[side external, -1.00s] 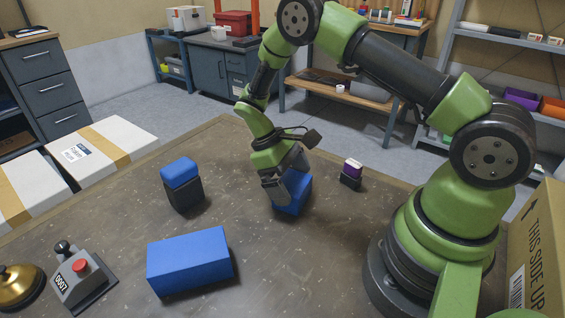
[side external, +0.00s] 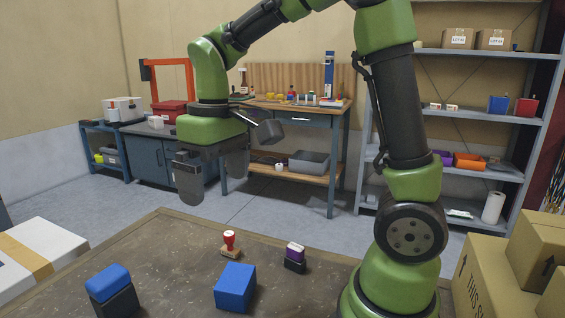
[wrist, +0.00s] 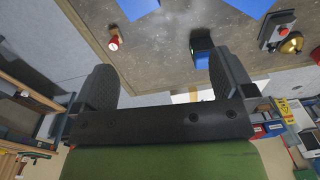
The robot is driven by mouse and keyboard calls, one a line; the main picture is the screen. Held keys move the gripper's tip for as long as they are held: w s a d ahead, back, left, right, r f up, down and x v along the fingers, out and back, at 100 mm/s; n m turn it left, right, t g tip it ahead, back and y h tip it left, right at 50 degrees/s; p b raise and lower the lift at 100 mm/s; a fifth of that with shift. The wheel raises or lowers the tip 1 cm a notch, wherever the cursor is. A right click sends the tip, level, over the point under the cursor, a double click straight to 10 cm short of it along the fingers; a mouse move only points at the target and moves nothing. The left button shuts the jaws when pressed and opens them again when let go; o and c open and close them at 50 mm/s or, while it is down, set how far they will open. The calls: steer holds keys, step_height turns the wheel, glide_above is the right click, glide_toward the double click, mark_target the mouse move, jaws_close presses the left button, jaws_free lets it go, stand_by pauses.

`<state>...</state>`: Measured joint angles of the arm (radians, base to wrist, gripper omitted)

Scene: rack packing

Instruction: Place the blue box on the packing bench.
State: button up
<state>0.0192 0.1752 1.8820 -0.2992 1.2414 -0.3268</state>
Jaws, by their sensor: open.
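A blue box (side external: 235,287) stands on the brown bench top (side external: 175,250), apart from my gripper. It seems to be the blue shape (wrist: 137,8) cut off at the top of the wrist view. My gripper (side external: 214,180) is open and empty, raised well above and behind the box in the side view. In the wrist view its two fingers (wrist: 165,72) are wide apart with nothing between them.
A black block with a blue top (side external: 109,290) stands left of the box. A red-handled stamp (side external: 230,245) and a purple-topped stamp (side external: 294,257) stand behind it. Cardboard cartons (side external: 490,280) are at the right. A larger blue block (wrist: 250,6) shows in the wrist view.

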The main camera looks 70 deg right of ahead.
steer(key=s+a+r+m+t, duration=0.1)
steer(key=s+r+t, duration=0.1)
steer(key=s, duration=0.3)
steer(key=s+a+r+m+t+y, duration=0.1)
steer(key=s+r+m+t, duration=0.1)
steer(key=s, duration=0.4)
steer(key=shift+s+a+r+t+y, duration=0.25)
steer(key=shift+r+t, duration=0.3)
steer(key=shift+t, duration=0.65)
steer(key=shift+s, duration=0.3)
steer(key=shift+c, duration=0.6)
